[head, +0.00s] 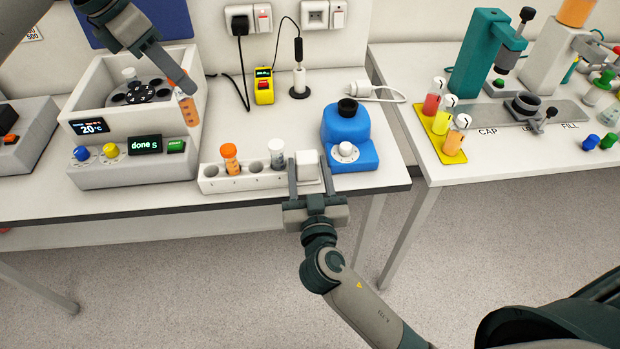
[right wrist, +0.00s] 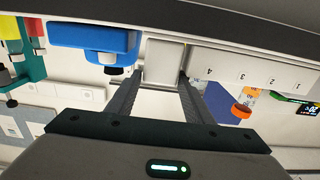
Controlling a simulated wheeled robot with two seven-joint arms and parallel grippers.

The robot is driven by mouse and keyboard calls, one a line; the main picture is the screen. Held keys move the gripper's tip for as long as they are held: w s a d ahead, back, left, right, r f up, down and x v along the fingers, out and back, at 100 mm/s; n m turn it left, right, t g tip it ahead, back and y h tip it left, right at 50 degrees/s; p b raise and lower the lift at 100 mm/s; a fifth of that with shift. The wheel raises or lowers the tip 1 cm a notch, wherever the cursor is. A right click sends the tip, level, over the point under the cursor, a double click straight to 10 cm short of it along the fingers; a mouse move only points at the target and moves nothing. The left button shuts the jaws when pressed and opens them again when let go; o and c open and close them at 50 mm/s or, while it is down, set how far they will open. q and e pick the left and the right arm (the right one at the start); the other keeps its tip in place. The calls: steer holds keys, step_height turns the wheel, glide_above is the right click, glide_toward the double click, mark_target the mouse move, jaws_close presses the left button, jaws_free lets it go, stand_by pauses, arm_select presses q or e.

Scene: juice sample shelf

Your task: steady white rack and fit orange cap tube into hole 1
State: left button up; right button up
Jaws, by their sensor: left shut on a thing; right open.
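The white rack (head: 262,184) stands on the bench near its front edge. It also shows in the right wrist view (right wrist: 225,62) with numbers along its side. Hole 1 (head: 210,171), at the rack's left end, is empty. An orange-capped tube (head: 230,158) stands in hole 2, and a grey-white-capped tube (head: 277,153) stands in hole 4. My left gripper (head: 186,88) is shut on a tube with orange content (head: 188,110), held up beside the centrifuge; its cap is mostly hidden by the fingers. My right gripper (head: 308,172) is open, its fingers either side of the rack's white end block (right wrist: 163,62).
A white centrifuge (head: 85,125) with a "done" display stands left of the rack. A blue device (head: 350,135) stands close right of the rack. A yellow meter (head: 264,87) and a small stand (head: 299,85) are behind. Bench between centrifuge and rack is narrow.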

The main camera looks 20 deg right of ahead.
mark_target(191, 115)
steer(key=w, duration=0.2)
steer(key=w+d, duration=0.1)
steer(key=w, duration=0.4)
steer(key=shift+w+d, duration=0.1)
steer(key=shift+d, duration=0.05)
steer(key=c, duration=0.9)
arm_select(q)
step_height(191, 115, down, 9)
steer(key=shift+f, duration=0.1)
